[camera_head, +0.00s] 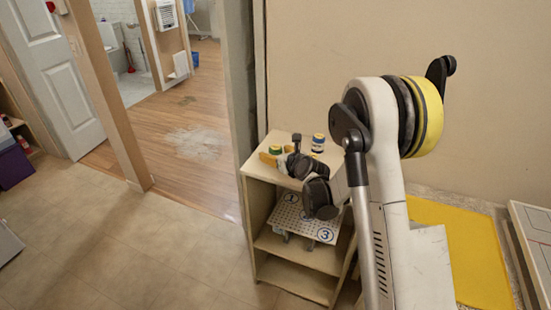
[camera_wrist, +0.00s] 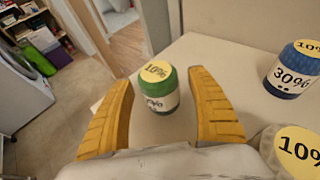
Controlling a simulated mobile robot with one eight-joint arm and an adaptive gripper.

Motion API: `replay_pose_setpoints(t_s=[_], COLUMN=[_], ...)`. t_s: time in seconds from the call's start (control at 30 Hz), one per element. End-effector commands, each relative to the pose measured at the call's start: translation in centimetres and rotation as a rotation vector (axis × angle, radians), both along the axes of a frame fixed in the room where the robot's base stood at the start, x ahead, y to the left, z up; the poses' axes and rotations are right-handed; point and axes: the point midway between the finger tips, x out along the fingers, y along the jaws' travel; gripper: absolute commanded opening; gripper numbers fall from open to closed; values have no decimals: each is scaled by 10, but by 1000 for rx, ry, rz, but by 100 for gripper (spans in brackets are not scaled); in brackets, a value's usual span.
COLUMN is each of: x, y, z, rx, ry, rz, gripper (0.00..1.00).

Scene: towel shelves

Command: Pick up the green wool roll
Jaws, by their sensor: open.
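The green wool roll (camera_wrist: 158,90) stands upright on a pale shelf top in the wrist view, with a yellow round label reading 10% on its top and a white band on its side. My gripper (camera_wrist: 160,80) has its two yellow fingers apart, one on each side of the roll. The roll shows between them, with a visible gap to each finger. In the head view my gripper (camera_head: 276,156) is over the top of the small shelf, and the green roll is hard to make out there.
A blue roll marked 30% (camera_wrist: 292,70) stands right of my gripper; it also shows in the head view (camera_head: 318,142). Another roll with a yellow label (camera_wrist: 295,155) is close at the lower right. The shelf unit (camera_head: 300,284) stands against the wall, with open floor to its left.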

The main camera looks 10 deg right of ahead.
Motion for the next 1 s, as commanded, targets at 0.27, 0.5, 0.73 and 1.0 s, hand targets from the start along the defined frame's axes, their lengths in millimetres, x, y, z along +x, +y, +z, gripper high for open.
replay_pose_setpoints(t_s=[0.27, 0.5, 0.73, 1.0], x=[0, 0, 0, 0], y=[0, 0, 0, 0], z=[1, 1, 1, 25], rx=[0, -1, -1, -1], ry=[0, 0, 0, 0], rz=[0, 0, 0, 0], gripper=[48, 10, 10, 10])
